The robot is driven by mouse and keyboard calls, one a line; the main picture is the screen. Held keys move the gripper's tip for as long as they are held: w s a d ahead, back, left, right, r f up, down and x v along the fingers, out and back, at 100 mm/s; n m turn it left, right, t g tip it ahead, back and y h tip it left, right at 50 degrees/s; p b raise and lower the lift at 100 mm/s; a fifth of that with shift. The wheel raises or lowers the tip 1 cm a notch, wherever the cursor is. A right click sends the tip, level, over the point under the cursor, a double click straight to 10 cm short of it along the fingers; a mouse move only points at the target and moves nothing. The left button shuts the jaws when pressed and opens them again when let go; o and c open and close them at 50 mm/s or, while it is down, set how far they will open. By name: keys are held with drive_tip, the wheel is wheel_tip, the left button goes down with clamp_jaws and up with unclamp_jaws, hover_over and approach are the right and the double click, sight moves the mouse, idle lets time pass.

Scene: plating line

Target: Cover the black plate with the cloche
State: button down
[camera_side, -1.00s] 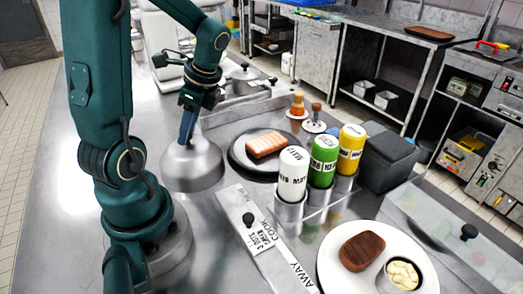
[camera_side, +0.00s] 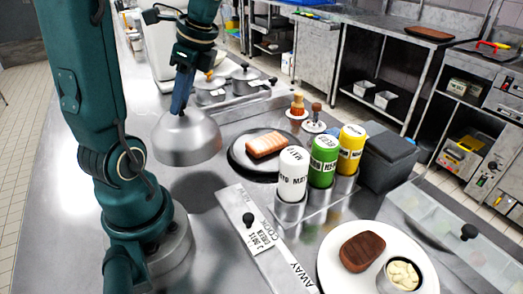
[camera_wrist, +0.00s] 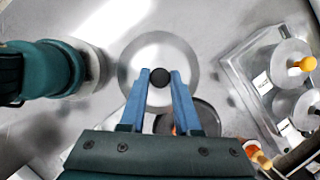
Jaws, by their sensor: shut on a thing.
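The cloche (camera_side: 187,143) is a shiny steel dome with a dark knob, left of the black plate. My gripper (camera_side: 180,106) is shut on the cloche's knob and holds it raised above the counter, roughly upright. In the wrist view my blue fingers (camera_wrist: 161,77) grip the knob over the cloche (camera_wrist: 150,55). The black plate (camera_side: 237,163) lies on the counter with a pale orange, seared-looking piece of food on it, uncovered. In the wrist view the black plate (camera_wrist: 206,117) is partly hidden behind my gripper.
White, green and yellow bottles (camera_side: 323,160) stand in a holder right of the black plate. A white plate (camera_side: 335,262) with brown meat and a small bowl is at the front right. Lidded pots (camera_side: 244,82) and two small brushes (camera_side: 298,106) stand behind.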

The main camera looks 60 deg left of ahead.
wheel_tip(320, 180, up, 2)
drive_tip(key=shift+w+a+r+m, duration=0.1)
drive_tip(key=shift+r+m, duration=0.1)
drive_tip(key=shift+m, duration=0.2)
drive_tip(key=w+d+f+m+t+y, duration=0.1)
drive_tip(key=w+d+m+t, duration=0.1)
drive_tip(key=w+m, duration=0.55)
drive_tip(key=w+d+m+t, duration=0.2)
drive_tip(key=w+m, duration=0.2)
drive_tip(key=w, duration=0.6)
wheel_tip(320, 180, down, 7)
drive_tip(key=shift+w+r, duration=0.15)
drive_tip(key=shift+r, duration=0.05)
drive_tip(key=shift+a+f, duration=0.1)
drive_tip(key=shift+f, duration=0.2)
idle(0.5)
drive_tip(key=shift+c, duration=0.3)
unclamp_jaws()
drive_tip(key=shift+r, duration=0.15)
